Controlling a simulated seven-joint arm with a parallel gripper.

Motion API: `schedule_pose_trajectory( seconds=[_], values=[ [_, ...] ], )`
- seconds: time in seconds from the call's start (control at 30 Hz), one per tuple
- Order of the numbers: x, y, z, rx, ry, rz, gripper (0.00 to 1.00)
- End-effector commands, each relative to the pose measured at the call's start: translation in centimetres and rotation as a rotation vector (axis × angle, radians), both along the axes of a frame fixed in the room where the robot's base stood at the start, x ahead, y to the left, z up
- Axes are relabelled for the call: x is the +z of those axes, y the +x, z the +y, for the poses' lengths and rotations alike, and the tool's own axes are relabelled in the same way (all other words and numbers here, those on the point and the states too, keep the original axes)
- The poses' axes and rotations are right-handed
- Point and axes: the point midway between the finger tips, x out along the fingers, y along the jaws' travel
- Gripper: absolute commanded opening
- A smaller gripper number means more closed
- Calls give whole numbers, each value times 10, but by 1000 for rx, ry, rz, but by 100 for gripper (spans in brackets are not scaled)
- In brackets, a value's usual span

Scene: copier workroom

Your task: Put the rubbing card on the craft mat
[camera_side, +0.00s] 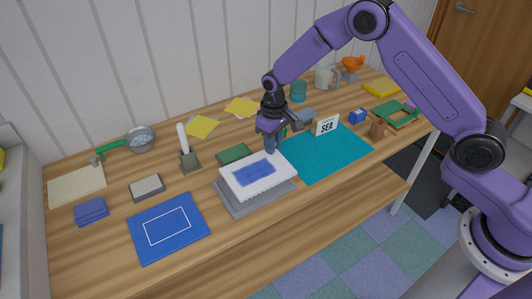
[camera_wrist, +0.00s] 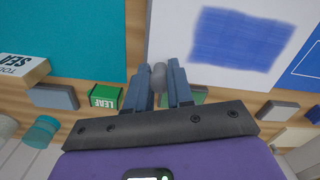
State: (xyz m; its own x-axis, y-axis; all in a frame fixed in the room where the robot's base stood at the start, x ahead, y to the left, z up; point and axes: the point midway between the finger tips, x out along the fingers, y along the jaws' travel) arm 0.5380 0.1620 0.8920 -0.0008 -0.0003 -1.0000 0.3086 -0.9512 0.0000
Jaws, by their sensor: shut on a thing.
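A white card with a blue rubbed patch (camera_side: 255,174), which I take as the rubbing card, is over a grey slab (camera_side: 232,208) in the side view. I cannot tell whether it touches the slab. It also fills the upper right of the wrist view (camera_wrist: 180,35). My gripper (camera_side: 271,148) is at the card's far edge, its fingers (camera_wrist: 159,78) shut on a small grey knob (camera_wrist: 159,73) at that edge. A plain teal mat (camera_side: 325,155) lies right of the card, and a blue mat with a white outline (camera_side: 168,240) lies left. The views do not show which is the craft mat.
A green block (camera_side: 233,154) lies behind the card. A brush stand (camera_side: 189,162), grey pad (camera_side: 147,187) and blue cloth (camera_side: 91,211) are left. Most of the teal and blue mats is clear.

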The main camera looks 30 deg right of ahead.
Motion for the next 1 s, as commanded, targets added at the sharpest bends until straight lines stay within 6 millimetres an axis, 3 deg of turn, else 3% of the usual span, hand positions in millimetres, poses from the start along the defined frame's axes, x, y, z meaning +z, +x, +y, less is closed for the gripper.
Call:
schedule_pose_trajectory(
  seconds=[0.37,0.6,1.0],
  values=[
    [-25,20,6,0,0,-1,0],
    [-53,25,8,0,-1,2,0],
    [-59,25,8,0,0,-1,0]
  ],
)
